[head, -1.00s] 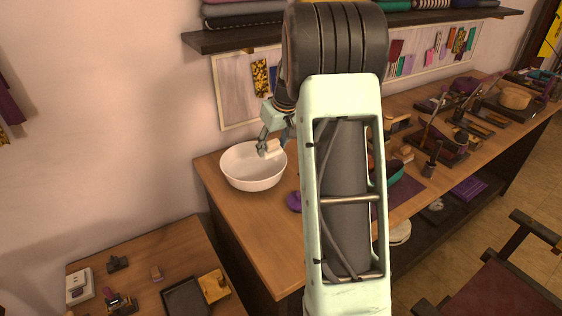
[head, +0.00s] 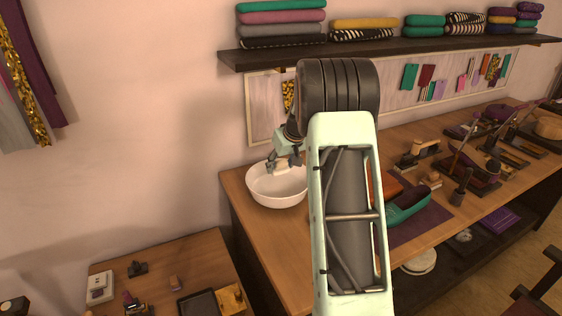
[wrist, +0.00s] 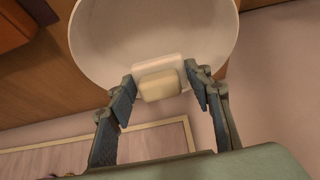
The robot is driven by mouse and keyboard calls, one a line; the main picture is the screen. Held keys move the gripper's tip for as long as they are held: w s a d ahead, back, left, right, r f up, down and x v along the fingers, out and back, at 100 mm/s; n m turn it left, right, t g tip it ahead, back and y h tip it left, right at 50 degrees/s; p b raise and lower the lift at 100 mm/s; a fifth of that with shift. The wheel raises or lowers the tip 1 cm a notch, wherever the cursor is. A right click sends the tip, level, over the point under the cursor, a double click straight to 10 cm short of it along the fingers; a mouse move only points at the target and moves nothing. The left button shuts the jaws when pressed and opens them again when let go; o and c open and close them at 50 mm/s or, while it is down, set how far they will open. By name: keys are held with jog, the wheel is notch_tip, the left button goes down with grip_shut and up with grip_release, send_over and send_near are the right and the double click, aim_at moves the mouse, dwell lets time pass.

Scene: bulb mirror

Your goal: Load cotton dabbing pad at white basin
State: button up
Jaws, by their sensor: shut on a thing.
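The white basin (head: 272,198) stands on the near left end of the long wooden bench, below my gripper in the head view. Its pale inner wall (wrist: 120,30) fills the top of the wrist view. My gripper (head: 283,163) points down over the basin's back part and is shut on the cotton dabbing pad. The pad (wrist: 159,86), a cream block with a whiter layer behind it, sits between the two fingers (wrist: 162,84) in the wrist view. I cannot tell whether the pad touches the basin. My forearm hides the bench just right of the basin.
A shelf (head: 400,47) with folded cloths hangs above, and a pinboard (head: 262,110) is behind the basin. A lower table (head: 205,262) with small items stands at front left.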

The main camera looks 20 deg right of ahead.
aim_at(281, 160)
jog(key=shift+f+b, duration=3.4)
jog(key=shift+f, duration=0.75)
jog(key=shift+r, duration=0.1)
jog(key=shift+r+p, duration=2.95)
jog(key=shift+r, duration=2.35)
jog(key=shift+r+p, duration=1.1)
jog(key=shift+r, duration=0.85)
